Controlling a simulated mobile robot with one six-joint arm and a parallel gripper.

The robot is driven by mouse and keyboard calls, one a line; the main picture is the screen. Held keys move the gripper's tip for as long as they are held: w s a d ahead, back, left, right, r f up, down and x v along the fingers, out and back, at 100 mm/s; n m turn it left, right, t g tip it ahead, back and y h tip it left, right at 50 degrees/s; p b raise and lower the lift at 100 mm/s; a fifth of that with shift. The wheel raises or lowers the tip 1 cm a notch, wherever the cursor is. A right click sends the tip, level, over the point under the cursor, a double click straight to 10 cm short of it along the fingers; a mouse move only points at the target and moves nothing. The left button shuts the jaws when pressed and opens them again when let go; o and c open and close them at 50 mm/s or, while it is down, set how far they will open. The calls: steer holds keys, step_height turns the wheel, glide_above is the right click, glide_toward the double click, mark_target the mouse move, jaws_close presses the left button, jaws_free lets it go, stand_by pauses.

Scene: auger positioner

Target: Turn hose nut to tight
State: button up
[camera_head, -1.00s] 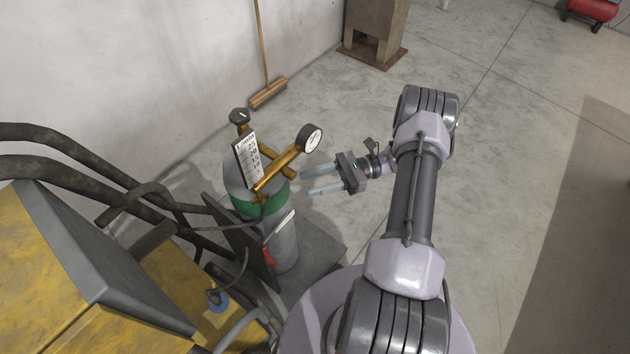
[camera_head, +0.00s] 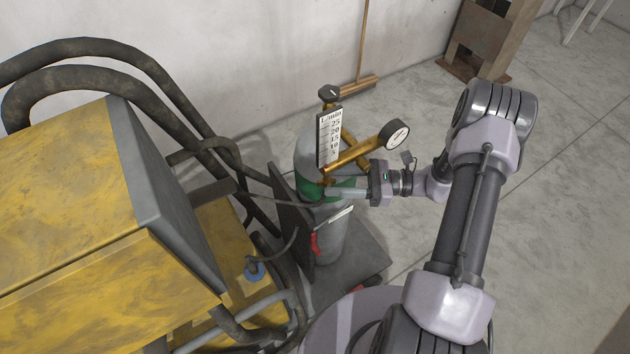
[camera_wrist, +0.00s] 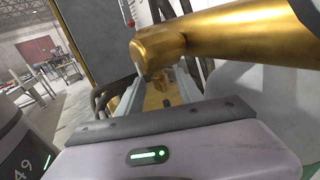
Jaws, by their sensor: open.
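The brass regulator (camera_head: 352,157) sits on top of the green-banded grey gas cylinder (camera_head: 312,190). My gripper (camera_head: 335,189) is open, with its fingers at the regulator's lower side, below the round gauge (camera_head: 394,134). In the wrist view, a small brass fitting (camera_wrist: 168,78), which looks like the hose nut, shows between my two fingers (camera_wrist: 158,92). I cannot tell whether the fingers touch it. In the head view the nut is hidden or too small to make out. A thick brass tube (camera_wrist: 220,35) passes close above the fingers in the wrist view.
A flow scale (camera_head: 329,136) stands upright on the regulator. A yellow machine (camera_head: 80,210) with thick dark hoses (camera_head: 165,95) fills the left. Open floor (camera_head: 560,150) lies to the right.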

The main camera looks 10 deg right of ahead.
mark_target(323, 181)
steer(key=x, duration=0.5)
steer(key=shift+a, duration=0.35)
steer(key=shift+b, duration=0.3)
jaws_close()
